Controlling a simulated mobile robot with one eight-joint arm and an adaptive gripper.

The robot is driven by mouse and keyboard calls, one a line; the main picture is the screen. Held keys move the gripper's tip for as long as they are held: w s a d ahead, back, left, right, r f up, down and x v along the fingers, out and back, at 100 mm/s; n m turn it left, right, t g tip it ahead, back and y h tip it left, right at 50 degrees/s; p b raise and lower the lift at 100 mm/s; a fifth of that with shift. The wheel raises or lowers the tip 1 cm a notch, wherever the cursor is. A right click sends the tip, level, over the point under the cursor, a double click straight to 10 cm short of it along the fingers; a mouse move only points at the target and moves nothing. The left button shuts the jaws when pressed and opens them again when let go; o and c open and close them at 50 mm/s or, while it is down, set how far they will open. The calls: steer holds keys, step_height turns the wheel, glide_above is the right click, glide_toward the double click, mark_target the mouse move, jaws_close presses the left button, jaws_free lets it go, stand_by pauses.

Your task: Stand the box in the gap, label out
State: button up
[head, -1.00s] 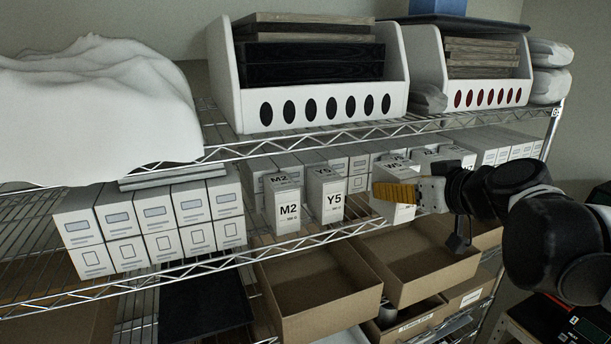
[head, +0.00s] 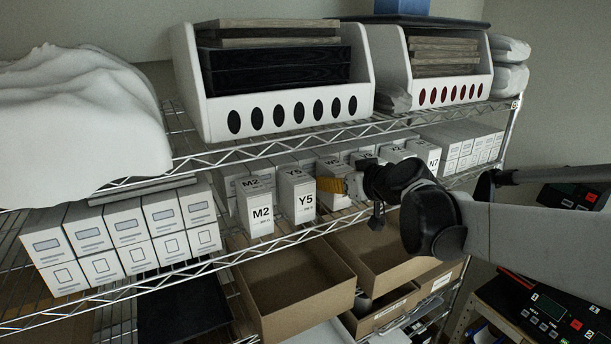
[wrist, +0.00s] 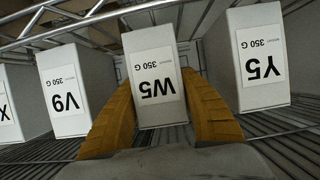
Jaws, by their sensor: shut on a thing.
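The W5 box (wrist: 155,85) is white with a "W5 350 G" label on its face. In the wrist view, which shows the labels upside down, it sits between the yellow fingers of my gripper (wrist: 160,120), shut on its sides. In the head view the gripper (head: 331,186) reaches in from the right across this box (head: 334,201), covering much of its front. The label faces out toward the wrist camera. The box is upright in the row, between the Y5 box (head: 303,203) and the V9 box (wrist: 66,90). Whether its base touches the shelf is unclear.
The M2 box (head: 260,214) stands left of Y5, with more boxes behind. Small white boxes (head: 125,230) are stacked at the left. The upper shelf with a white bin (head: 290,122) is overhead. Open cardboard trays (head: 290,285) lie below.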

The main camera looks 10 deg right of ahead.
steer(key=shift+s+f, duration=0.1)
steer(key=o, duration=1.4)
steer(key=shift+c, duration=0.2)
steer(key=shift+r, duration=0.2)
steer(key=b+v, duration=0.2)
steer(key=v, duration=0.9)
steer(key=s+a+f+m+g+h, duration=0.1)
steer(key=s+f+g+h, duration=0.1)
steer(key=s+f, duration=0.7)
steer(key=s+a+f+m+g+h, duration=0.2)
steer(key=s+f+g, duration=0.1)
steer(key=s+f, duration=0.6)
steer(key=shift+s+f+m+g, duration=0.3)
steer(key=shift+s+f+g, duration=0.1)
steer(key=shift+s, duration=0.65)
